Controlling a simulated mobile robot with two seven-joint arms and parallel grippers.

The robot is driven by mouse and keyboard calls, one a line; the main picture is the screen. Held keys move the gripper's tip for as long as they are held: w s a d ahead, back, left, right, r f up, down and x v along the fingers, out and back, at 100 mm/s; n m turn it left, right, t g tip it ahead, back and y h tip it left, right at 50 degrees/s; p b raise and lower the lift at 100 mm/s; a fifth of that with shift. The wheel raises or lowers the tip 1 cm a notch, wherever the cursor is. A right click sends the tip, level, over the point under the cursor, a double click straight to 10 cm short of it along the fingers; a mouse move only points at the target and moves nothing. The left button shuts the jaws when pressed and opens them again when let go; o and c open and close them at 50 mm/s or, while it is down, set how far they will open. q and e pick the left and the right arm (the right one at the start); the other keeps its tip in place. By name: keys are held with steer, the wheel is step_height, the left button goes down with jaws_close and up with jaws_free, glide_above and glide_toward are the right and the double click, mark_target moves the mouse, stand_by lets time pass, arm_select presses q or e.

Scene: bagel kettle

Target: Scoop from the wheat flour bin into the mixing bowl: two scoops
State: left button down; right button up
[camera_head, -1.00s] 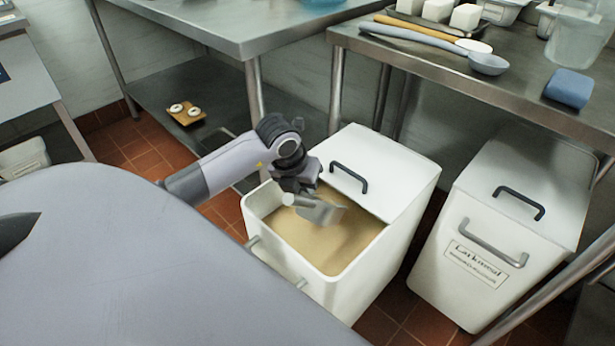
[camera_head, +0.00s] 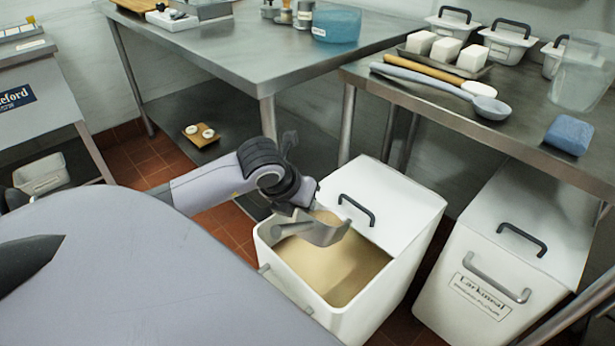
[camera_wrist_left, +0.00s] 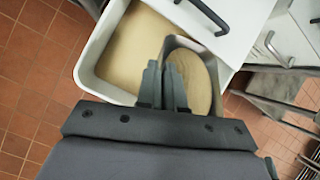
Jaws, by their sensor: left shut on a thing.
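An open white bin (camera_head: 372,318) holds tan flour (camera_head: 335,268), with its lid covering the back half; no label shows on it. My left gripper (camera_head: 297,208) is shut on the handle of a metal scoop (camera_head: 326,236) and holds it over the bin's opening, around rim height. In the left wrist view my gripper (camera_wrist_left: 163,88) points at the scoop (camera_wrist_left: 172,44), which has tan flour (camera_wrist_left: 192,78) in it. The bin's flour (camera_wrist_left: 138,50) lies below. I cannot make out a mixing bowl. My right gripper is not in view.
A second, closed white bin (camera_head: 475,258) with a printed label stands to the right. Another steel table (camera_head: 235,50) holds a blue tub (camera_head: 337,24).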

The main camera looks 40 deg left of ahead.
mark_target(296, 212)
arm_select(q)
steer(key=s+t+b, duration=0.1)
steer(key=s+r+t+b, duration=0.1)
steer(key=s+b, duration=0.1)
steer(key=s+r+t+b, duration=0.1)
steer(key=s, duration=0.1)
steer(key=shift+s+d+r+t, duration=0.2)
steer(key=shift+d+r+t, duration=0.05)
steer(key=shift+d+t, duration=0.05)
steer(key=shift+s+d+r+t+p, duration=0.15)
steer(key=shift+s+t+p, duration=0.25)
steer(key=shift+t+p, duration=0.15)
steer(key=shift+r, duration=0.1)
stand_by(1.0)
